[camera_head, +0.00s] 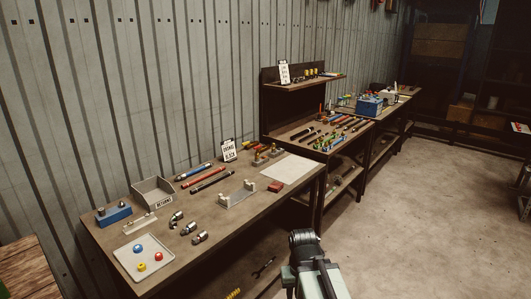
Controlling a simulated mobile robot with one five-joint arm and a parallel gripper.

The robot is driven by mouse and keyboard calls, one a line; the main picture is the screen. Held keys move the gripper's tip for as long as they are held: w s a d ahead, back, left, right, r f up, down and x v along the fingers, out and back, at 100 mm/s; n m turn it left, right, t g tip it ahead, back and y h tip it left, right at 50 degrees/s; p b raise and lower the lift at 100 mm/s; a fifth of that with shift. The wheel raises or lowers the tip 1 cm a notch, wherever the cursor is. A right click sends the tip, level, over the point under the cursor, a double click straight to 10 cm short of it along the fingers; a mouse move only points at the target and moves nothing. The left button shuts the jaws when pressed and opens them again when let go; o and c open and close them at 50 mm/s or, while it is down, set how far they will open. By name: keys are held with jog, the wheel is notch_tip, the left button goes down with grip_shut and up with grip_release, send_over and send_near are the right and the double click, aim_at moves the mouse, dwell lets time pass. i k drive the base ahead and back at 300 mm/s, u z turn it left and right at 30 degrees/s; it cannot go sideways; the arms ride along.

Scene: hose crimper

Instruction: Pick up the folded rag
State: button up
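A small dark red item (275,186) lies near the front edge of the near workbench (235,222), beside a pale flat sheet (290,169). It may be the folded rag, but it is too small to make out folds or cloth. Part of my arm shows at the bottom centre, in front of the bench and apart from the red item. My gripper's fingers cannot be made out in this view.
The near bench holds a grey returns bin (152,193), a white tray (144,257) with coloured caps, metal fittings (188,228), a metal bracket (237,194) and coloured rods (207,182). More cluttered benches run behind. Concrete floor (430,215) is open at right.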

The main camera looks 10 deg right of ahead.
aim_at(275, 187)
jog(key=u, duration=0.05)
jog(key=i, duration=0.9)
jog(key=z, duration=0.1)
